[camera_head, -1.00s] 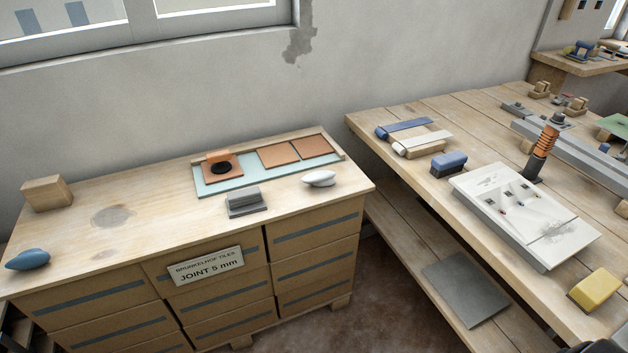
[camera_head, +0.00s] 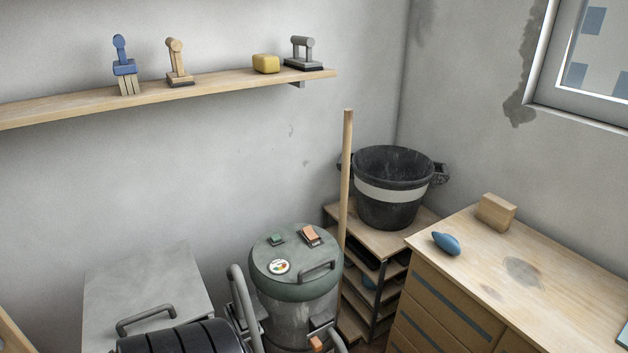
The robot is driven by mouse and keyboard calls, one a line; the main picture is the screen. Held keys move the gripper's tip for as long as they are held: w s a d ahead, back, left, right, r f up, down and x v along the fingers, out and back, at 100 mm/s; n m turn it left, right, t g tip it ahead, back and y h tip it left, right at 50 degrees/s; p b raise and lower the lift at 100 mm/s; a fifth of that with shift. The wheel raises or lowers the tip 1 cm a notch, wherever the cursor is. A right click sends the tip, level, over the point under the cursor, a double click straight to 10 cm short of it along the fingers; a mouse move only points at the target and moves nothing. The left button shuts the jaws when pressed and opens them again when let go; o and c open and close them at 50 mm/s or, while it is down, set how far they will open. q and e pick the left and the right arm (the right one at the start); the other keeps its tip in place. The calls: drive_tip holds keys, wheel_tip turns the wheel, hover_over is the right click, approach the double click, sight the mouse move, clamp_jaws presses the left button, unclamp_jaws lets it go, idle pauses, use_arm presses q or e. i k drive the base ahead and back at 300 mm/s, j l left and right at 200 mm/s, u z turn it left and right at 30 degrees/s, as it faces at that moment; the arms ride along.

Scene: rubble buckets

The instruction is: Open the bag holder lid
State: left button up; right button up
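A pale grey box (camera_head: 150,272) with a flat top stands at the lower left against the wall. A dark bar handle (camera_head: 147,318) is on its front part, and its top looks closed. This may be the bag holder with its lid, but no label shows which thing that is. A grey-green drum (camera_head: 296,296) stands right of it. Its round lid (camera_head: 297,252) is on and has a bar handle. Neither of my grippers is in view.
A black ribbed object (camera_head: 190,339) and a grey tube frame (camera_head: 240,300) stand in front. A black bucket (camera_head: 390,205) sits on a stepped shelf (camera_head: 398,238). A wooden pole (camera_head: 346,180) leans nearby. A drawer bench (camera_head: 560,262) is at right, and a wall shelf (camera_head: 215,84) holds tools.

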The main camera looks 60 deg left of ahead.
sight(162, 288)
drive_tip(key=k+u, duration=0.1)
drive_tip(key=u, duration=2.9)
